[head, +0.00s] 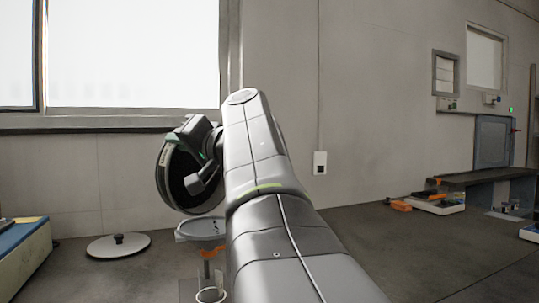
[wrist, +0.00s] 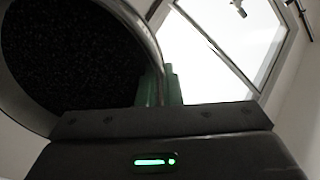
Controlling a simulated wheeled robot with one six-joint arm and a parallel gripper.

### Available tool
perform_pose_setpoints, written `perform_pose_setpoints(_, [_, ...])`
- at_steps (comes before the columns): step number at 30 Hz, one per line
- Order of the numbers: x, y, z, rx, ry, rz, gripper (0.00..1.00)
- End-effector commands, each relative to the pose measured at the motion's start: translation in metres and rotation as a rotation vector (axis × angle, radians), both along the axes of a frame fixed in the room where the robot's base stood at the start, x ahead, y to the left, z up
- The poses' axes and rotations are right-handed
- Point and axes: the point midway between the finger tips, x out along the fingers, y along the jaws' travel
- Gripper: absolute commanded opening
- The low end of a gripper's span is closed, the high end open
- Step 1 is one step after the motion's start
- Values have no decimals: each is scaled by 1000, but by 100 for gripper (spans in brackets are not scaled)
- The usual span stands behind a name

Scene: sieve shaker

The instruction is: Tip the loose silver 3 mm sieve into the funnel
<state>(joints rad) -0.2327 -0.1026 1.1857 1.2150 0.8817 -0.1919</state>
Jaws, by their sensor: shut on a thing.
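The silver sieve (head: 178,182) is tipped up nearly on edge, its dark round face turned toward the head camera. My gripper (head: 178,138) is shut on the sieve's rim at the top. In the wrist view the green fingers (wrist: 163,86) close on the rim, and the sieve's dark speckled face (wrist: 75,60) fills the upper left. The funnel (head: 203,229) is a pale round bowl on an orange-clamped stand, just below and slightly right of the sieve's lower edge. Its right side is partly hidden by my arm. I cannot tell whether grains are falling.
A flat grey lid with a black knob (head: 118,246) lies on the bench left of the funnel. A glass vessel (head: 210,294) stands below the funnel. A blue-topped box (head: 20,250) is at far left. Orange items and a tray (head: 437,203) sit at right.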

Motion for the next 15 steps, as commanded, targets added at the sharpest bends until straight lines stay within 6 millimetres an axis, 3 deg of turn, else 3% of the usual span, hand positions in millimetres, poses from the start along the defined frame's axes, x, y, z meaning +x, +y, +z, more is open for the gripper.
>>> perform_pose_setpoints(15, [-10, -17, -7, 102, -62, -2, 0])
